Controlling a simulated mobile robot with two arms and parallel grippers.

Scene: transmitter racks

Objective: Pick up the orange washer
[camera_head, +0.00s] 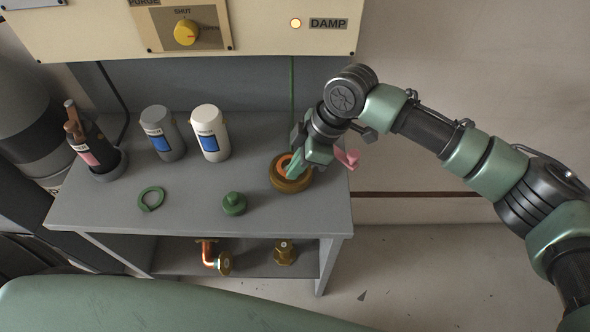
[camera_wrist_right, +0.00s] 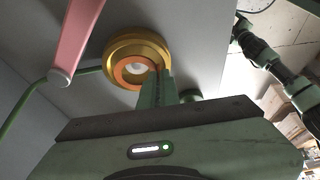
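The orange washer (camera_head: 283,166) is at the round brass dish (camera_head: 293,184) near the right end of the grey table. In the right wrist view the washer (camera_wrist_right: 121,73) is a flat ring inside the rim of the gold dish (camera_wrist_right: 112,49). My right gripper (camera_head: 292,170) points down at the dish, with its green fingertips at the washer's edge. In the wrist view its green finger (camera_wrist_right: 156,88) overlaps the washer's right edge. The finger gap is hidden, so I cannot tell whether it grips the washer. My left gripper is not in view.
A green ring (camera_head: 151,199) and a green knobbed piece (camera_head: 234,204) lie left of the dish. Two labelled canisters (camera_head: 210,133) (camera_head: 163,134) and a brown bottle (camera_head: 91,146) stand behind. A control panel (camera_head: 270,35) overhangs the back. Brass fittings (camera_head: 285,252) sit on the lower shelf.

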